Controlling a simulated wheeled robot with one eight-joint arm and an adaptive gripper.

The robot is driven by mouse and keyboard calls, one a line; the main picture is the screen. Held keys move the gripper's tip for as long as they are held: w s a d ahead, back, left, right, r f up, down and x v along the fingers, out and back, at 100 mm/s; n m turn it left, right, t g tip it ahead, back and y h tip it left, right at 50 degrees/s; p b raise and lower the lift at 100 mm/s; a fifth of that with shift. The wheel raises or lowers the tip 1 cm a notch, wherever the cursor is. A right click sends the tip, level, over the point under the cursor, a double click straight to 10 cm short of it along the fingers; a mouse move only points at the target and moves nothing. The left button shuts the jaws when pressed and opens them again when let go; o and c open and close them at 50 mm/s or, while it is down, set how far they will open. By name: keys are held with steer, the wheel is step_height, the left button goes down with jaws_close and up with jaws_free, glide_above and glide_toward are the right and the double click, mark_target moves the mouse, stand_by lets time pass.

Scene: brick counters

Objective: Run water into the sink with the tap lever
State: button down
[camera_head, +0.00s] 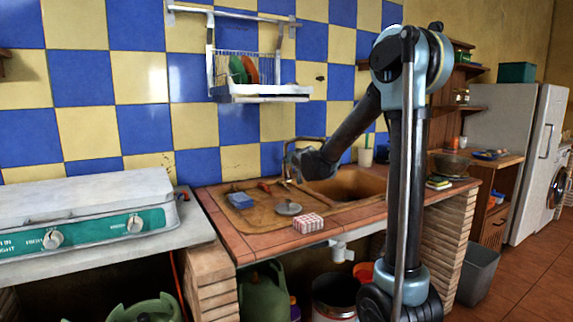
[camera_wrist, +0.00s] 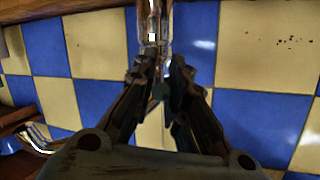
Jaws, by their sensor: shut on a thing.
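The metal tap (camera_head: 304,138) rises at the back of the sink (camera_head: 352,187), against the tiled wall, and its spout arches over to the right. My gripper (camera_head: 291,163) is at the tap, with my arm reaching in from the right. In the wrist view, the fingers of my gripper (camera_wrist: 160,78) converge at a shiny metal part of the tap (camera_wrist: 153,28). They are shut on the tap lever, which they mostly cover. I cannot make out any running water. My forearm and wrist hide part of the tap and the back of the basin.
A blue sponge (camera_head: 240,200), a grey round stopper (camera_head: 289,208) and a red-checked box (camera_head: 308,223) are at the left and front of the sink. A dish rack (camera_head: 262,93) hangs above. A white stove (camera_head: 90,215) stands at left.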

steer(key=shift+s+d+f, duration=0.1)
steer(key=shift+f, duration=0.05)
steer(key=c, duration=1.6)
jaws_free()
steer(key=v, duration=1.1)
steer(key=shift+s, duration=0.35)
steer(key=shift+d, duration=0.1)
